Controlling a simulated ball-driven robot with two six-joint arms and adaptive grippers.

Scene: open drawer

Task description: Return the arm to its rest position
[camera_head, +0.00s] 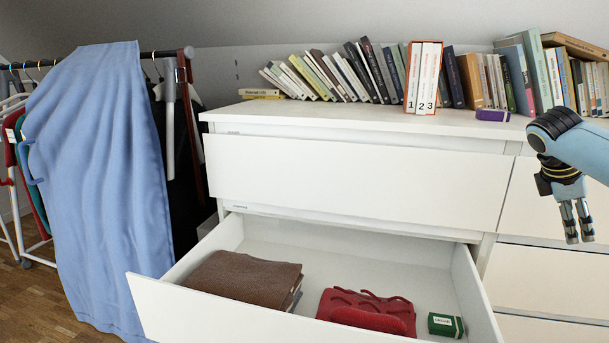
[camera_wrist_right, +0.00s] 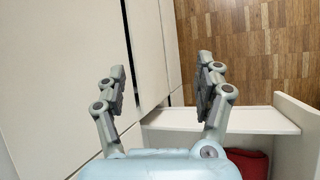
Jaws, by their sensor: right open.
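My right gripper (camera_head: 577,222) hangs at the right of the head view, in front of the closed drawers on the dresser's right side. Its fingers point down, and it is empty. In the right wrist view my right gripper (camera_wrist_right: 158,85) shows its two fingers spread apart with nothing between them. The open drawer (camera_head: 215,310) is pulled out to the left of the gripper, apart from it. My left gripper is not in view.
The white dresser (camera_head: 360,120) carries a row of books (camera_head: 370,72) and a purple item (camera_head: 493,115) on top. A clothes rack with a blue cloth (camera_head: 100,180) stands at the left. In the wrist view, bare wooden floor (camera_wrist_right: 250,45) lies beyond the drawer.

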